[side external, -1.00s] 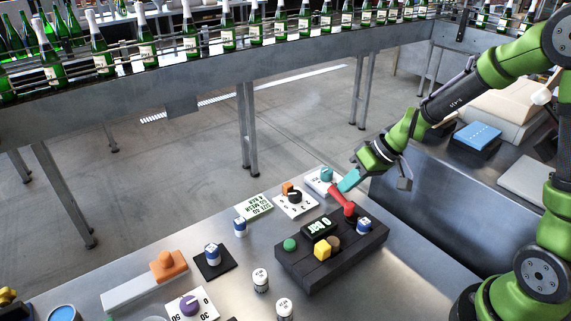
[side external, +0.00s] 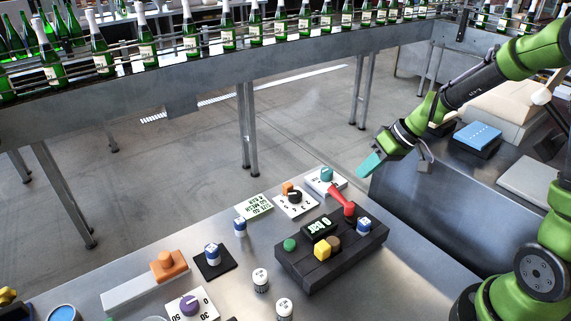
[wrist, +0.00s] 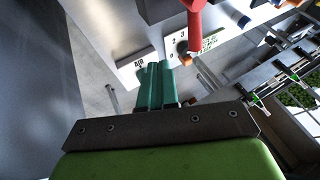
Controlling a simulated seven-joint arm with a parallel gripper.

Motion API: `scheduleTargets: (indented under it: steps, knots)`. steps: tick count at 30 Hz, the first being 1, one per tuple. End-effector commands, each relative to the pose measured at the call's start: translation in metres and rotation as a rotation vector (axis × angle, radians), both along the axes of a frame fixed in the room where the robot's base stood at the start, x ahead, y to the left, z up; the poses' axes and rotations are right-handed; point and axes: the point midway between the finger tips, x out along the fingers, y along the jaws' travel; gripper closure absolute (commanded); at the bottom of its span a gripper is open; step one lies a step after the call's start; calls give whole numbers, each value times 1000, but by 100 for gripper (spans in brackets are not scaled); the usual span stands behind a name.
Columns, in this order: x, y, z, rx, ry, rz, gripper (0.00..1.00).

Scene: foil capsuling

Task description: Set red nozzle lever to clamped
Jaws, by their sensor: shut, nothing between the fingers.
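The red nozzle lever (side external: 341,200) stands on the dark control box (side external: 318,257). It leans up and to the left from its base, toward the back edge of the table. In the wrist view the red lever (wrist: 195,22) shows at the top, beyond the fingers. My gripper (side external: 368,168) is shut and empty, with teal fingers. It is in the air above and to the right of the lever's tip, apart from it. The teal fingers (wrist: 155,82) also show in the wrist view.
The box also carries a display (side external: 318,229), a green button (side external: 290,245), a yellow knob (side external: 322,251) and a blue-and-white piece (side external: 364,225). Dial plates with a teal knob (side external: 327,174) and a black knob (side external: 295,196) lie behind. Air above the lever is clear.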

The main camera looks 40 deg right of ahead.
Motion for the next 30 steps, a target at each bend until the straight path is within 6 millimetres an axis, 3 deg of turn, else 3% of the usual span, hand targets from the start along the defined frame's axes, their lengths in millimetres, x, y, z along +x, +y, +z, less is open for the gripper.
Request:
scheduleTargets:
  steps: [6, 12, 26, 30]
  knots:
    - [-17, -21, 41, -2, -4, -3, 100]
    - [-27, -31, 60, -1, 0, -2, 100]
    - [-29, -32, 65, 3, 4, -7, 100]
    - [-32, -34, 61, 29, 53, -89, 100]
